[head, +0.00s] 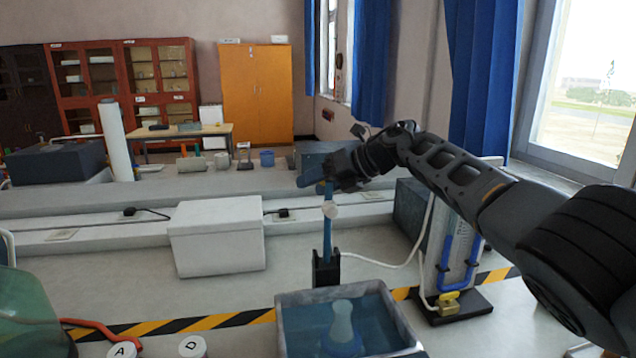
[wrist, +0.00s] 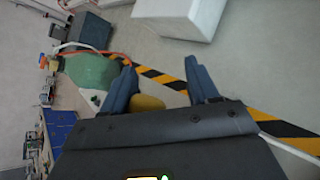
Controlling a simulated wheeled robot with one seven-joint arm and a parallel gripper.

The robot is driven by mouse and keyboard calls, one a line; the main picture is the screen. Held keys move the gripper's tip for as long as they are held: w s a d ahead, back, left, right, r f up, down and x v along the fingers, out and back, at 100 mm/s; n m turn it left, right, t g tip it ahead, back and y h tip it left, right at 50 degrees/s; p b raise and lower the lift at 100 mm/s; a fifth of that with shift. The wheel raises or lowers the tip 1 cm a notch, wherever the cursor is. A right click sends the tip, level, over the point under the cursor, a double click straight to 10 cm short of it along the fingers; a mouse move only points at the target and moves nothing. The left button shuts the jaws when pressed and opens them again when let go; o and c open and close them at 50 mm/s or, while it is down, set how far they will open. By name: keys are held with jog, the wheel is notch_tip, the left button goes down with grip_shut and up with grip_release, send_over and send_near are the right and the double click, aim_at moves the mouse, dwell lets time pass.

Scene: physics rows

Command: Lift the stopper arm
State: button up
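A blue upright post (head: 328,232) stands in a black base (head: 326,268) behind a water tank, with a pale round joint (head: 330,210) on it. Which part is the stopper arm I cannot tell for sure. My gripper (head: 310,172) is at the top of this post and hides its upper end. A small yellow-brown piece (head: 321,187) shows just under the fingers. In the wrist view my gripper (wrist: 163,85) has its two blue fingers wide apart. A rounded yellow-brown piece (wrist: 147,103) shows between them, nearer the left finger, partly hidden by the gripper body.
The tank (head: 300,300) with blue water and a pale flask-like thing stands in front of the post. A white box (head: 217,235) is to the left. A stand with blue tubing (head: 460,262) is to the right, below my arm. A green rounded thing (head: 30,310) is front left.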

jog(key=shift+d+f, duration=0.1)
jog(key=shift+f, duration=0.1)
jog(key=v, duration=0.8)
jog(key=shift+b, duration=0.35)
jog(key=shift+r, duration=0.15)
